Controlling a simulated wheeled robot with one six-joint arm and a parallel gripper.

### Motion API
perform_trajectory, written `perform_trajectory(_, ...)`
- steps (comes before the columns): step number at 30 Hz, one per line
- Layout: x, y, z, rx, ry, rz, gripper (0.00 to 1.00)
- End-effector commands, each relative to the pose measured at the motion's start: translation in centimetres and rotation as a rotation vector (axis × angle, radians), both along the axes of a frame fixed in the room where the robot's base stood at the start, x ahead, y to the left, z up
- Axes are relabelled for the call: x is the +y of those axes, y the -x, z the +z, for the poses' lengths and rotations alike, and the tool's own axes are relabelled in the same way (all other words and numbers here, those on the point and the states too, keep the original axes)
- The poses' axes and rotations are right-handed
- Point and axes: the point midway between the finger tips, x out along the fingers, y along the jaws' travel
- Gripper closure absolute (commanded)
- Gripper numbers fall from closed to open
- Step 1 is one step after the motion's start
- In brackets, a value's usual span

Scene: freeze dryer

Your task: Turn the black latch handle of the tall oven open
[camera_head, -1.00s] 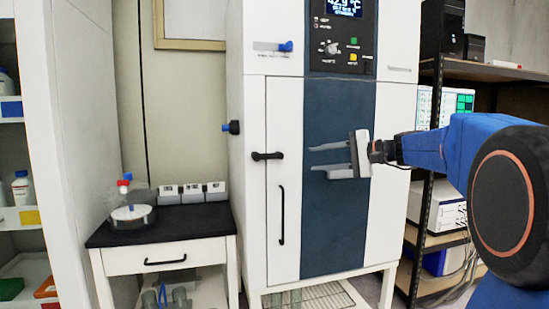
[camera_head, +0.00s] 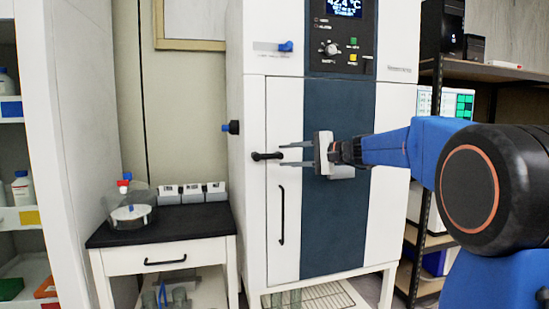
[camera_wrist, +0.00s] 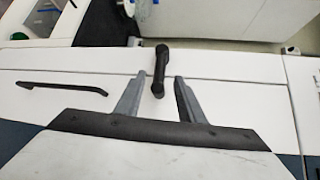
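The black latch handle (camera_head: 266,156) is on the left side of the tall oven's (camera_head: 384,140) white door and lies roughly level. In the wrist view the latch handle (camera_wrist: 160,70) stands between the tips of my gripper's two grey fingers, with a gap on each side. My gripper (camera_head: 281,155) reaches in from the right, with its fingertips at the right end of the handle in the head view. It is open and holds nothing. The oven door looks shut.
A long black vertical bar handle (camera_head: 282,215) is on the door below the latch. A blue-tipped black knob (camera_head: 233,127) sticks out of the oven's left side. A small black-topped table (camera_head: 170,224) with a flask (camera_head: 131,215) stands to the left.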

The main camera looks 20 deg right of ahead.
Motion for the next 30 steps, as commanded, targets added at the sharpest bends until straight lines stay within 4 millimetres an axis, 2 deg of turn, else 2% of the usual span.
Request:
perform_trajectory(3,1.5,-1.4,-0.3,0.001,0.000,0.003,0.64)
perform_trajectory(9,3.2,-3.1,-0.6,0.001,0.000,0.002,0.64)
perform_trajectory(23,3.9,-3.8,-0.8,0.000,0.000,0.000,0.64)
perform_trajectory(27,3.9,-3.8,-0.8,0.000,0.000,0.000,0.95)
perform_trajectory(28,3.9,-3.8,-0.8,0.000,0.000,0.000,1.00)
perform_trajectory(30,3.9,-3.8,-0.8,0.000,0.000,0.000,1.00)
